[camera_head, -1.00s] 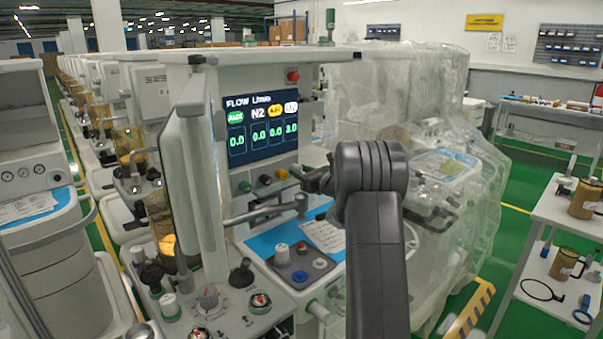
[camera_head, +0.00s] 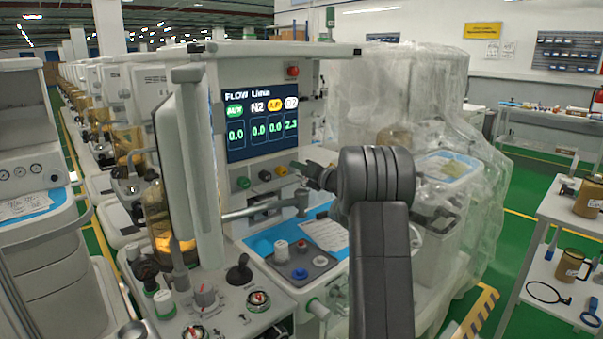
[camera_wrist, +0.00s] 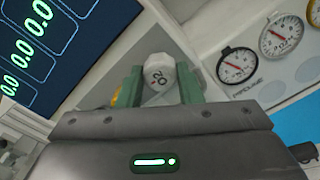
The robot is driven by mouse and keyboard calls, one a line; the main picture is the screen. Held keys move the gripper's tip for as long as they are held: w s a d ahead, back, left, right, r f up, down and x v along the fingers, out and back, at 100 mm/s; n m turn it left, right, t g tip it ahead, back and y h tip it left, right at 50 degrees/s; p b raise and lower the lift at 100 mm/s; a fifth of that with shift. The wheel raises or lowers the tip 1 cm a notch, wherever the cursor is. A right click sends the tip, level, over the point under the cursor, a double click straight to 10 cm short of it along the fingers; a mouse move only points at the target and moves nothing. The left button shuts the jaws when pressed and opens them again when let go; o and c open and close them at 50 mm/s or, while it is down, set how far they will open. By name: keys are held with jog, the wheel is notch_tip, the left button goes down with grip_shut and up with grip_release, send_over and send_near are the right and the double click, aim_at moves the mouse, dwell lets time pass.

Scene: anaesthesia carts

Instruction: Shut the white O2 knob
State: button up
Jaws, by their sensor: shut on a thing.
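The white O2 knob (camera_wrist: 160,76) shows in the wrist view, its "O2" mark facing me and tilted. My gripper (camera_wrist: 161,86) has its two green fingers on either side of the knob, shut on it. In the head view my gripper (camera_head: 308,172) reaches the front panel from the right, below the flow screen (camera_head: 262,122). The knob is hidden there behind the gripper. The screen's rightmost reading, under the white label, looks like 2.3; the other readings are 0.0.
Green (camera_head: 243,183), black (camera_head: 265,175) and yellow (camera_head: 281,171) knobs sit left of my gripper. A jointed metal arm (camera_head: 265,209) crosses below them. Round gauges (camera_wrist: 237,65) lie right of the knob. A plastic-wrapped machine (camera_head: 400,95) stands close on the right.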

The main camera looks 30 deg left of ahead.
jog(key=shift+f+m+p, duration=0.1)
jog(key=shift+m+p, duration=2.05)
jog(key=shift+m, duration=4.95)
jog(key=o, duration=1)
jog(key=shift+c, duration=0.2)
jog(key=shift+d, duration=0.1)
jog(key=b+v, duration=0.1)
jog(key=v, duration=1.2)
jog(key=shift+d, duration=0.35)
